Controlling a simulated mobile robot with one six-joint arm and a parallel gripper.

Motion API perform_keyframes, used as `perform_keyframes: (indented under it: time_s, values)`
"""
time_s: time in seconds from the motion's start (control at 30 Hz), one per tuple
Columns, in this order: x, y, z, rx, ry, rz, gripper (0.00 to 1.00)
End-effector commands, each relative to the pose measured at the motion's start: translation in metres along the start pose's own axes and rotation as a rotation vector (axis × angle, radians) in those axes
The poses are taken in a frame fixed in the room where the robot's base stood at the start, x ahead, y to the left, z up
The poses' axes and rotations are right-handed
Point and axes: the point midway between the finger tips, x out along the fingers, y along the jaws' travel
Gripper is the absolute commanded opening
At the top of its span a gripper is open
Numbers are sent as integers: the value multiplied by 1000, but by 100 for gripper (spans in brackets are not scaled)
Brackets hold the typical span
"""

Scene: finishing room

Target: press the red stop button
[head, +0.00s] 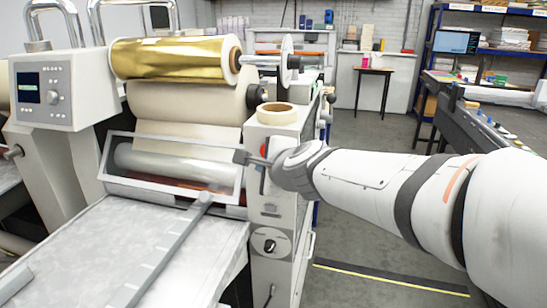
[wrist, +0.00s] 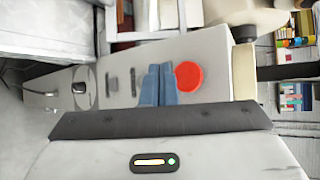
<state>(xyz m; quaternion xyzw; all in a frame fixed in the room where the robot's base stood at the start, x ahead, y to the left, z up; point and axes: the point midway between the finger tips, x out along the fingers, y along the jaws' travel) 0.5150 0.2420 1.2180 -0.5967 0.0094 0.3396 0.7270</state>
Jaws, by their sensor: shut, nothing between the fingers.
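The red stop button (wrist: 188,75) is a round red disc on the pale front panel of the laminating machine, fully in view in the wrist view. In the head view a sliver of the red button (head: 264,152) shows, mostly hidden behind my wrist. My gripper (wrist: 159,68) shows as two blue fingers, shut together and empty. In the wrist view the fingertips lie just left of the button, over the panel. I cannot tell how far they are from the panel. In the head view my gripper (head: 241,157) reaches left across the panel, by the clear guard's right edge.
A tape roll (head: 277,113) sits on the machine post above the button. A clear framed guard (head: 172,160) and a gold foil roll (head: 172,60) are to the left. A black knob (head: 270,246) is lower on the panel. Open floor (head: 365,235) lies right of the machine.

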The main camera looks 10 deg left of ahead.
Motion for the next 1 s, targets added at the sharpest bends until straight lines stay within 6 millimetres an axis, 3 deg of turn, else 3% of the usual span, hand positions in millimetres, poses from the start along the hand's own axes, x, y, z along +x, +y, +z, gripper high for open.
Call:
perform_keyframes:
  time_s: [0.33,1.0]
  values:
    - [22,-16,-17,0,1,0,0]
    - [24,-18,-19,0,1,-1,0]
